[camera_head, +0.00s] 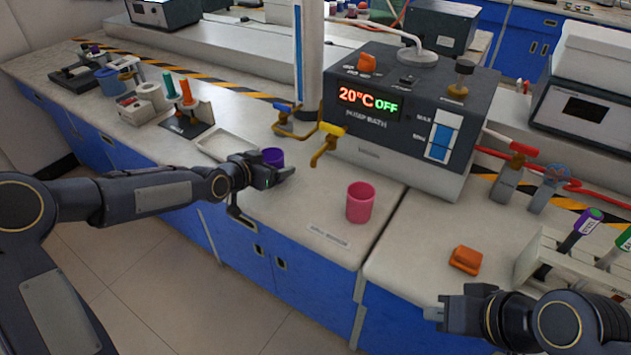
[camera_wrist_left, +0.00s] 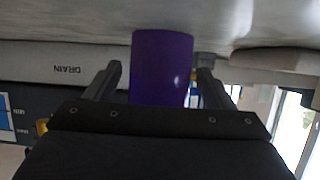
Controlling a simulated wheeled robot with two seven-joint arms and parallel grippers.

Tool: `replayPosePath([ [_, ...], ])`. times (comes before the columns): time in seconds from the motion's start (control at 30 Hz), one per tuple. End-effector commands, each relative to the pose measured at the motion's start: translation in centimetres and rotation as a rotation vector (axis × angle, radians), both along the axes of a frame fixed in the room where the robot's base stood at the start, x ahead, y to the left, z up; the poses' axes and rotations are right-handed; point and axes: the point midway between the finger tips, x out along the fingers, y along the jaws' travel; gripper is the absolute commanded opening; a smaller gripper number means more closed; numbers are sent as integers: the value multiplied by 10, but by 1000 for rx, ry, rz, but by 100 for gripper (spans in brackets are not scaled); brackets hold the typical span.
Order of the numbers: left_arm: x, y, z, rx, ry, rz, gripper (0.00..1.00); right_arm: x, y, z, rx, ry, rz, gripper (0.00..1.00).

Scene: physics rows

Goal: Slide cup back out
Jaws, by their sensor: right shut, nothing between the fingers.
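A small purple cup (camera_head: 273,157) stands on the bench near the yellow-handled tap, its lower part hidden by my left gripper (camera_head: 280,174) in the head view. In the left wrist view the purple cup (camera_wrist_left: 162,68) sits between the two fingers of my left gripper (camera_wrist_left: 160,80). A narrow gap shows on each side, so the gripper is open around it. A pink cup (camera_head: 361,203) stands apart, to the right, near the front of the bench. My right gripper (camera_head: 452,313) is shut and empty at the lower right, in front of the bench.
The pump bath (camera_head: 405,115) stands behind the pink cup, reading 20°C OFF. Taps with blue and yellow handles (camera_head: 328,140) are close behind the purple cup. A shallow tray (camera_head: 225,143) lies to its left. An orange block (camera_head: 465,260) and a rack (camera_head: 570,265) are at right.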

Motion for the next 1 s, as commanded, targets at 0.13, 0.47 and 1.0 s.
replayPosePath([
  [0.13,0,0,0,-1,-1,0,76,0,0,0,0,0,0,0],
  [0.47,-14,11,9,0,0,1,76,0,0,4,0,0,0,0],
  [1.0,-42,31,26,-1,-1,1,76,0,0,20,0,0,0,0],
])
